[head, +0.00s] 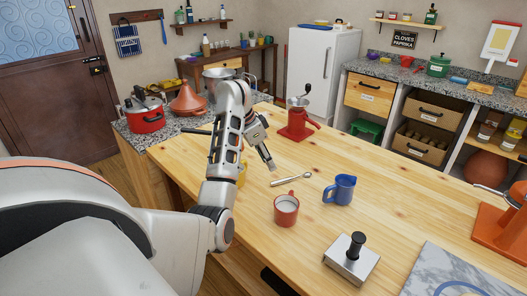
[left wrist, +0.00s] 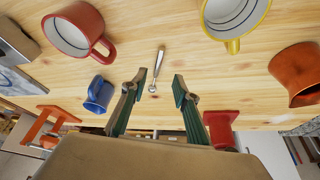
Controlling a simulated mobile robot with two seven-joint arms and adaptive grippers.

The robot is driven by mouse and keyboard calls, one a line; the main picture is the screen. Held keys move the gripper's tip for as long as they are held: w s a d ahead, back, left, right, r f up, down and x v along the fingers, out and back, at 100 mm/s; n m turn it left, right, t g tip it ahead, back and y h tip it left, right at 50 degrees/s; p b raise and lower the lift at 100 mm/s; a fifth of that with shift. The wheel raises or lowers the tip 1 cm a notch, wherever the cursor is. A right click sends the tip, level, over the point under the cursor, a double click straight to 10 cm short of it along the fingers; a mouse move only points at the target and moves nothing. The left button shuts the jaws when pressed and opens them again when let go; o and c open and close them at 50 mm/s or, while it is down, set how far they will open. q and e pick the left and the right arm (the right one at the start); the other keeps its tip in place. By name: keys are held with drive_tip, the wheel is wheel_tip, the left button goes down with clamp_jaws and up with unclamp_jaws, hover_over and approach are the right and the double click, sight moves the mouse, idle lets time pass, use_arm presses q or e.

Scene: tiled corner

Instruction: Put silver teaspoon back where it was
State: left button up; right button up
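The silver teaspoon (head: 291,179) lies on the wooden table between the red mug (head: 286,209) and the red grinder (head: 297,120). In the left wrist view the teaspoon (left wrist: 157,70) shows between and beyond the fingertips, its bowl towards the gripper. My left gripper (head: 267,158) is above the table, just to the far left of the teaspoon. In the left wrist view my left gripper (left wrist: 159,86) has its fingers spread with nothing between them. My right gripper is in neither view.
A tamper on a metal box (head: 350,262), a marble board (head: 450,275) and an orange device (head: 505,222) are nearer right. A yellow mug (left wrist: 237,22) is close by. The table's far right is clear.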

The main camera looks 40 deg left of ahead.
use_arm(q)
drive_tip(key=shift+v, duration=1.65)
drive_tip(key=shift+s, duration=0.15)
